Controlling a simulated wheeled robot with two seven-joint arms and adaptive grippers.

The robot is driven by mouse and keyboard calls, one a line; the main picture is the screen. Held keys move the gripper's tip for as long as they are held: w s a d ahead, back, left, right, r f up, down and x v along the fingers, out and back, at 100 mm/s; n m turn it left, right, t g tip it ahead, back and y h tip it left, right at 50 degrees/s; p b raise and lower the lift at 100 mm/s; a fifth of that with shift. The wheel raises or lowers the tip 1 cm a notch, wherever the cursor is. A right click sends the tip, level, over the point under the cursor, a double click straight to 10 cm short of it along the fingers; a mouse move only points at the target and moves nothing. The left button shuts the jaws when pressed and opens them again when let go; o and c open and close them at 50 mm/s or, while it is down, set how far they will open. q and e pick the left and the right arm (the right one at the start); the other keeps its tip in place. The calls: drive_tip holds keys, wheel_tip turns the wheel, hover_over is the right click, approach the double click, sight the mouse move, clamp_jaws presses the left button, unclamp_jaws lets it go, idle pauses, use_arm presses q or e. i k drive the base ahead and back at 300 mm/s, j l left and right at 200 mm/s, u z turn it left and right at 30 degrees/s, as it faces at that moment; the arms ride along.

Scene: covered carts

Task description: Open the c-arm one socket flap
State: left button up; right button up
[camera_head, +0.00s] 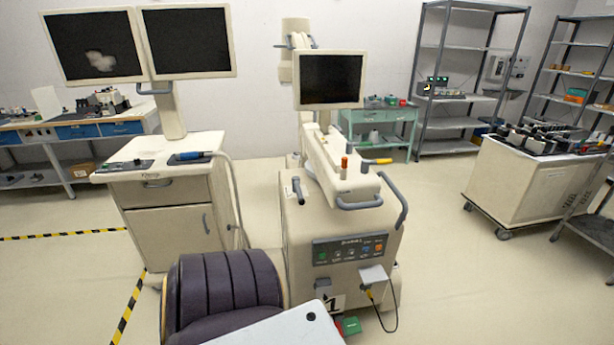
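The c-arm cart (340,225) stands in the middle of the camera_head view, with a monitor (330,80) on top. Its front has a dark control panel (350,250) with coloured buttons. Below the panel, at the right, is a small white square plate (373,274), which looks like the socket flap. A yellow plug (369,293) on a black cable hangs just under it. I cannot tell whether the flap is open or shut. A label that seems to read 1 is partly seen low on the front. Neither of my grippers is in view.
A dark purple ribbed object (225,288) and a white panel (280,330) fill the bottom foreground and hide the cart's lower left. A two-monitor cart (165,190) stands left. A white wheeled cart (525,185) stands right. Floor right of the c-arm is clear.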

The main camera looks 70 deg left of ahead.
sight(324, 293)
drive_tip(key=i+u, duration=0.1)
drive_tip(key=u, duration=1.9)
